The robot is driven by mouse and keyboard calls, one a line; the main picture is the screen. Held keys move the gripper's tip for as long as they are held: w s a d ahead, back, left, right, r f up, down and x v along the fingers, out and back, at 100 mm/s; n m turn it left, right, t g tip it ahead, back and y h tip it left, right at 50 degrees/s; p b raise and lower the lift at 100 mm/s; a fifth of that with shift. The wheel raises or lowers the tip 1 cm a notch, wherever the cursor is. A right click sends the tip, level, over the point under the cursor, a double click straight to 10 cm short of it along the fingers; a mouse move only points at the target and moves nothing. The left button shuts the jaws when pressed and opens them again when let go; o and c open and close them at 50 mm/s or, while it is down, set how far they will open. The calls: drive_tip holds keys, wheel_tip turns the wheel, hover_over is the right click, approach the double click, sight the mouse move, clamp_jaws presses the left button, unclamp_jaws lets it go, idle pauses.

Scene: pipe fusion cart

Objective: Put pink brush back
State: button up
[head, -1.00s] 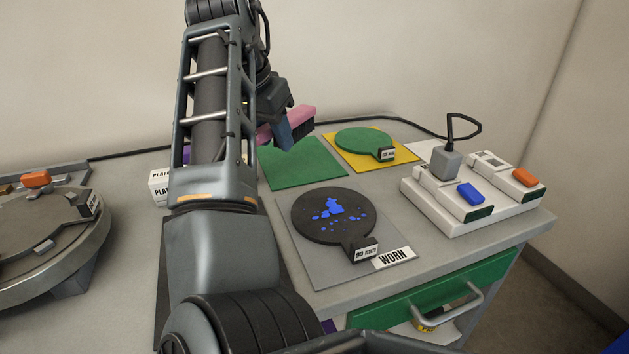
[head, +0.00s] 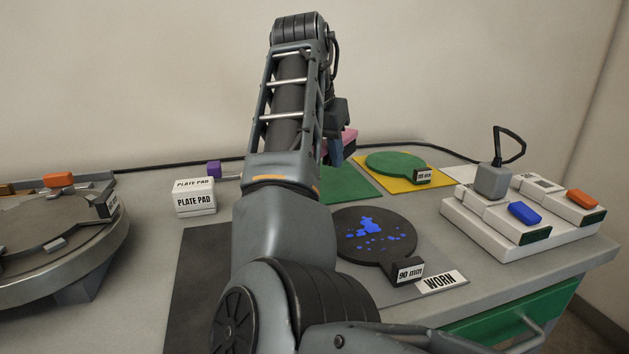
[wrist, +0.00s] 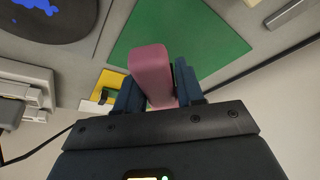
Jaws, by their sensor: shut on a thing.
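The pink brush (wrist: 152,66) is between the two blue fingers of my gripper (wrist: 158,86) in the wrist view, and the gripper is shut on it. In the head view the pink brush (head: 350,136) shows only in part beside my gripper (head: 338,150), with my arm hiding the rest. It is held in the air over the area of the green mat (head: 345,186). The green mat also shows in the wrist view (wrist: 205,40), behind the brush, with no other thing seen on its visible part.
A black 90 mm plate (head: 375,240) with blue specks lies on the mat marked WORN (head: 440,282). A green plate (head: 395,163) lies on a yellow mat (head: 425,182). White switch boxes (head: 520,215) stand at right, plate pad boxes (head: 194,197) at left, near a round machine (head: 50,250).

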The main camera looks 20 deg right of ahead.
drive_tip(key=shift+w+a+f, duration=0.15)
drive_tip(key=shift+a+f, duration=0.2)
drive_tip(key=shift+a, duration=0.2)
drive_tip(key=shift+w+a+f, duration=0.15)
drive_tip(key=shift+a+f, duration=0.2)
drive_tip(key=shift+a, duration=0.2)
drive_tip(key=shift+f+b, duration=0.35)
drive_tip(key=shift+f, duration=1.6)
drive_tip(key=o, duration=1)
drive_tip(key=shift+f, duration=0.1)
drive_tip(key=shift+o, duration=0.2)
drive_tip(key=p+v, duration=0.1)
drive_tip(key=v, duration=1.1)
